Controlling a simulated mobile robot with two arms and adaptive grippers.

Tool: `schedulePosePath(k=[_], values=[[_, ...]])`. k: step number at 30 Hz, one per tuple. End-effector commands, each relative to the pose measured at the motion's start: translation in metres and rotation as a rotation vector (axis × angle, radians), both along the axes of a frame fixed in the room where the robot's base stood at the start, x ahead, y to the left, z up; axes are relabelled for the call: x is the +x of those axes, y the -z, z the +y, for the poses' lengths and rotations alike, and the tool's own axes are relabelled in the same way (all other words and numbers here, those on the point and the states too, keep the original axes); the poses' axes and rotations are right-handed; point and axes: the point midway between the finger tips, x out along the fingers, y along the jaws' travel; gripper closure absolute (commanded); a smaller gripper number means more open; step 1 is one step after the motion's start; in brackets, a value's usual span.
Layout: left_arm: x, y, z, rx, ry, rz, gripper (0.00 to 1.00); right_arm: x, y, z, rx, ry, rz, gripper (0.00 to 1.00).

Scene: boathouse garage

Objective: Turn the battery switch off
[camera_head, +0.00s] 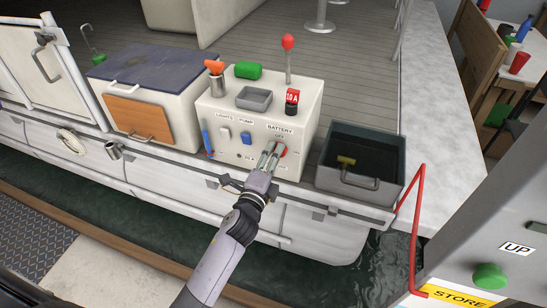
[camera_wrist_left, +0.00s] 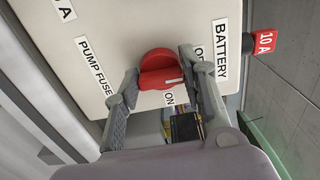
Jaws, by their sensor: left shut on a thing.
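The battery switch is a red round knob (camera_head: 281,150) with a raised bar, on the front of a white console (camera_head: 225,115) under the word BATTERY. In the left wrist view the knob (camera_wrist_left: 157,60) sits between the fingertips of my left gripper (camera_wrist_left: 160,78). The gripper (camera_head: 271,153) is shut on the knob's bar. A white line on the bar points right in that view, towards the BATTERY label. My right gripper is not in view.
The console also has a blue switch (camera_head: 246,137), a red-tipped lever (camera_head: 288,43) and a red 10 A tag (camera_head: 292,96). A dark open bin (camera_head: 388,195) stands to the right, a white cooler (camera_head: 172,96) to the left. Dark water lies below the hull.

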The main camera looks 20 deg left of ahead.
Motion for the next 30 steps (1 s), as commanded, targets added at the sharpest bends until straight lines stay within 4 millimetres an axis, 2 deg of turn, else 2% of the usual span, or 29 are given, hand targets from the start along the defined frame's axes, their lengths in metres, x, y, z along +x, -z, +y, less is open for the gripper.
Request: schedulePosePath(k=[17, 18, 27, 30], values=[[-0.0003, 0.0011, 0.0001, -0.038, -0.001, 0.003, 0.90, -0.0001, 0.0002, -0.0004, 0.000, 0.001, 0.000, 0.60], [-0.0003, 0.0011, 0.0001, -0.038, -0.001, 0.003, 0.62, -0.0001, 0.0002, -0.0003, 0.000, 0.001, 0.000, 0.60], [-0.0001, 0.0007, 0.0001, -0.035, 0.000, 0.002, 0.42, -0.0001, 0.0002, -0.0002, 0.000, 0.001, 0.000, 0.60], [-0.0001, 0.0005, 0.0001, -0.035, 0.000, 0.002, 0.42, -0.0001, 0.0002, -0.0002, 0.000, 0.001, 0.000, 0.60]])
